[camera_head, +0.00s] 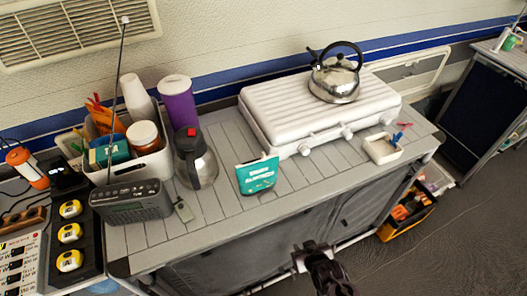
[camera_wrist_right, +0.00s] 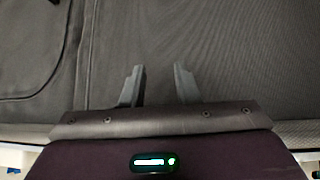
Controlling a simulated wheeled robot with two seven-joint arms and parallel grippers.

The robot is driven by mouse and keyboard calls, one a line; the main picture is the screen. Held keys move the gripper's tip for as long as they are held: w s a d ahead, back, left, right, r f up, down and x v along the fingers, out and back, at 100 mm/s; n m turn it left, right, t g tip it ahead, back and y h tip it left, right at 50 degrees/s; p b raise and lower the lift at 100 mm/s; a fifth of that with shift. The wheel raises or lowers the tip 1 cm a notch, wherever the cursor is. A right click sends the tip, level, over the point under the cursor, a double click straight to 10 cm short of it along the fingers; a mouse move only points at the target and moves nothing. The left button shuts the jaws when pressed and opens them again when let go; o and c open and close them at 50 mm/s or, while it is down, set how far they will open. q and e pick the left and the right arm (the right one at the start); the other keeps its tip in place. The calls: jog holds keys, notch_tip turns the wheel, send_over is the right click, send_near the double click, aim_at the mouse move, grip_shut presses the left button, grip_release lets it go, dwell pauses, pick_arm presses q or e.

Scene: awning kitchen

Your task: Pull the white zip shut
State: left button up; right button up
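The grey fabric cabinet front (camera_head: 250,258) hangs below the slatted table top, with dark seams outlining its panels. It fills most of the right wrist view (camera_wrist_right: 240,50), where a curved seam runs at the left. I cannot clearly make out a white zip or its pull in either view. My right gripper (camera_head: 312,256) is in front of the cabinet, below the table's front edge. In the right wrist view its two fingers (camera_wrist_right: 159,85) are apart with nothing between them, facing the grey fabric. My left gripper is not in view.
On the table top (camera_head: 225,215) stand a teal pouch (camera_head: 258,177), a coffee pot (camera_head: 196,162), a radio (camera_head: 130,203), a white stove (camera_head: 290,110) with a kettle (camera_head: 335,80), and a small white tray (camera_head: 382,149). An orange-filled crate (camera_head: 408,212) is low at the right. Floor is clear at bottom right.

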jog(key=w+a+r+t+y, duration=0.1)
jog(key=w+a+r, duration=0.1)
jog(key=r, duration=0.5)
jog(key=w+a+r+t, duration=0.1)
jog(key=w+r, duration=0.2)
jog(key=r, duration=0.3)
jog(key=n+t+y, duration=0.1)
jog(key=t+y, duration=0.2)
jog(key=t, duration=0.4)
send_near(264, 155)
jog(key=w, duration=0.3)
jog(key=p+x, duration=0.1)
jog(key=x, duration=0.4)
jog(key=p+x, duration=0.1)
jog(key=x, duration=0.1)
jog(key=shift+a+p, duration=0.3)
jog(key=shift+a, duration=0.15)
jog(key=shift+w, duration=0.25)
grip_shut()
